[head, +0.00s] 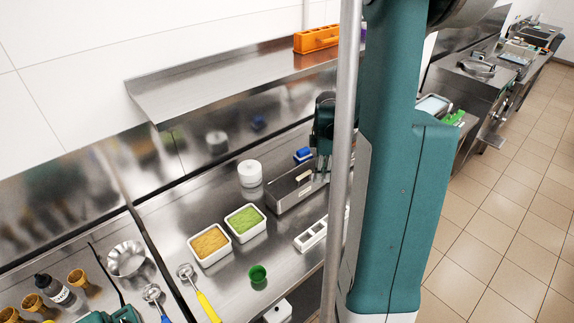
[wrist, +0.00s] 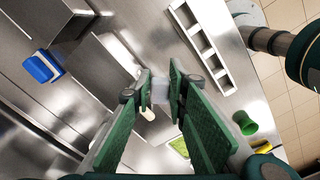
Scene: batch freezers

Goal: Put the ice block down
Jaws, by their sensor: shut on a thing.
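The ice block (wrist: 160,90) is a small, pale, translucent piece between the fingertips in the wrist view. My gripper (wrist: 161,84) is shut on it. In the head view my gripper (head: 321,172) points down near the right end of a long steel container (head: 290,192), partly hidden behind a grey pole. I cannot make out the ice block there. How high the block is above the counter is unclear.
A white compartment tray (head: 311,235) lies in front of the steel container. Orange (head: 209,244) and green (head: 245,222) filled tubs, a white round container (head: 250,173), a green cup (head: 258,273) and a blue object (head: 303,155) stand nearby. A steel shelf (head: 220,90) overhangs behind.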

